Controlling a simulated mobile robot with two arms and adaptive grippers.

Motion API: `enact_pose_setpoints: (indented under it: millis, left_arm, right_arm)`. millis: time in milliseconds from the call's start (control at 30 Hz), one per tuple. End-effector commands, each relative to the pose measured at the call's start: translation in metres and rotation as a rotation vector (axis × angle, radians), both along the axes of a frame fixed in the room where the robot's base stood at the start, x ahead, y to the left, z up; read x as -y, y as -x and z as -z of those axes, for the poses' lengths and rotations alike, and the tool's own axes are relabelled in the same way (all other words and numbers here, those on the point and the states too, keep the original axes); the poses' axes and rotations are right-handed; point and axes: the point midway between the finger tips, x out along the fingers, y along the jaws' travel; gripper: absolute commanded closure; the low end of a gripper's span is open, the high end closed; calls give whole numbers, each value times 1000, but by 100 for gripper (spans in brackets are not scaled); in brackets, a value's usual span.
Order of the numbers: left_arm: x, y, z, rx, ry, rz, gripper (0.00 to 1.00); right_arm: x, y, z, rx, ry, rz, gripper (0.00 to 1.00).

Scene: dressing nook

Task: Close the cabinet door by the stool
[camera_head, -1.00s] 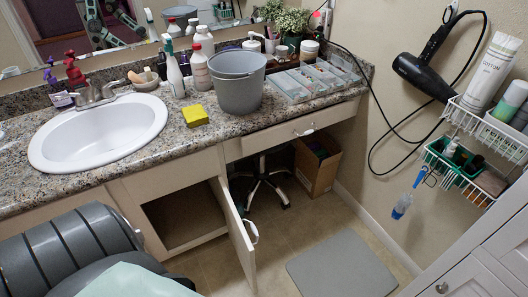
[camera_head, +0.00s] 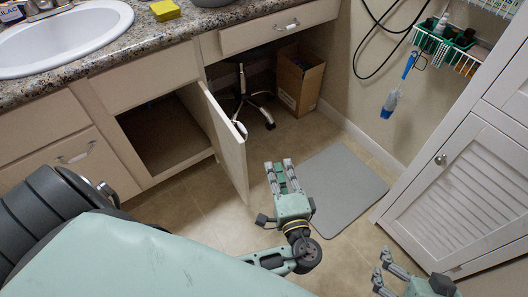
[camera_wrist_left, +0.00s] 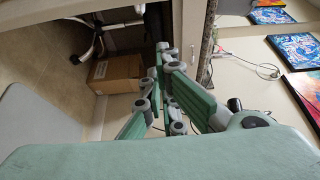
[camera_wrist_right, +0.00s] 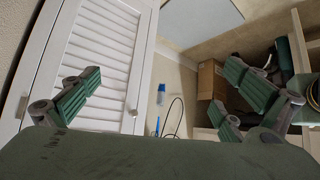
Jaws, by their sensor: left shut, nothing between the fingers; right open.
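The cabinet door (camera_head: 222,140) stands swung out from the open cabinet (camera_head: 165,135) under the counter. Its pale handle (camera_head: 240,129) is on the side facing the stool. The wheeled stool (camera_head: 250,97) is partly hidden in the knee space right of the door, and its base shows in the left wrist view (camera_wrist_left: 92,38). My left gripper (camera_head: 279,164) is shut and empty, right of the door's free edge and apart from it in the head view. My right gripper (camera_head: 382,268) is open and empty at the lower right; its spread fingers show in the right wrist view (camera_wrist_right: 160,95).
A cardboard box (camera_head: 299,80) stands in the knee space. A grey mat (camera_head: 348,188) lies on the floor. A white louvered cabinet (camera_head: 465,190) is at the right. A wall rack (camera_head: 450,45) hangs above. Tiled floor (camera_head: 208,205) is clear before the door.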

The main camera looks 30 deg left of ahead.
Motion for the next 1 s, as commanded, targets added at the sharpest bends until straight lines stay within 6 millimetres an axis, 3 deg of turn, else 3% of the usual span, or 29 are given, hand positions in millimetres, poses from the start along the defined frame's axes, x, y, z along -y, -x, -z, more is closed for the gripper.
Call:
enact_pose_setpoints:
  millis: [267, 500, 733, 1000]
  left_arm:
    - [-33, -34, -1, 2, -3, -2, 100]
    - [-68, -70, 0, -1, -4, -1, 100]
    - [-82, -42, 1, -6, 0, 2, 100]
    - [-85, -34, 1, -5, 1, 1, 100]
  right_arm:
    - [-8, -21, -16, 119, -27, -9, 0]
    - [-18, -45, -42, 284, -64, -21, 0]
    - [-17, -44, -42, 274, -62, -19, 0]
    - [-17, -44, -42, 272, -62, -19, 0]
